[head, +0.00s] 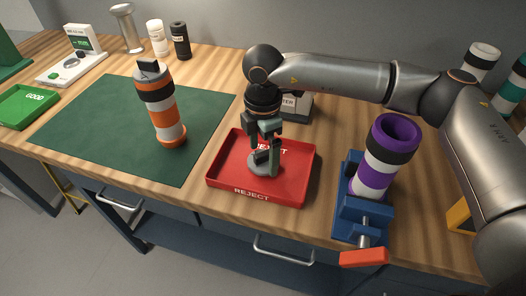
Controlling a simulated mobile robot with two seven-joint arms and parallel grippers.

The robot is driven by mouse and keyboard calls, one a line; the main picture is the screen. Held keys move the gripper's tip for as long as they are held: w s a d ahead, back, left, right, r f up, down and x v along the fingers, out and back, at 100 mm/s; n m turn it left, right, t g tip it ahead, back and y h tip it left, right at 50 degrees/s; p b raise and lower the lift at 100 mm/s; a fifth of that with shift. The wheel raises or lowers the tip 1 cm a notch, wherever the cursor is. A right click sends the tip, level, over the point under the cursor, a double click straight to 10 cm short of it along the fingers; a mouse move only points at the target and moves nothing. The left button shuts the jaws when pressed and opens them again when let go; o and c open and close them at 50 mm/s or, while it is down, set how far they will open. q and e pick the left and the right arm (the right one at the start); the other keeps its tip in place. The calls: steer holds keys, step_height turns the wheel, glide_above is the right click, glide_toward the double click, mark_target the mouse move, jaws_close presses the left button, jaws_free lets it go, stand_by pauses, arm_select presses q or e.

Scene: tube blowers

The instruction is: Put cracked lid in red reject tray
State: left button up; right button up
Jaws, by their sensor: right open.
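The red reject tray (225,181) stands near the front edge of the wooden bench, right of the green mat. A round grey lid (257,170) with a dark block on top lies inside the tray, apparently on its floor. I cannot make out a crack in it. My right gripper (263,151) points down over the tray, open, with its fingers close around the lid's block. Whether a finger touches it is hard to tell. The fingers hide part of the lid and the tray's lettering. My left gripper is not in view.
An orange, white and black tube (166,120) stands on the green mat (90,130). A purple, white and black tube (380,165) sits in a blue vise (357,215) right of the tray. A green GOOD tray (28,105) is at far left.

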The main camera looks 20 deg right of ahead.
mark_target(263, 153)
step_height(263, 153, up, 12)
steer(key=shift+f+b, duration=0.2)
steer(key=shift+b, duration=0.1)
stand_by(0.4)
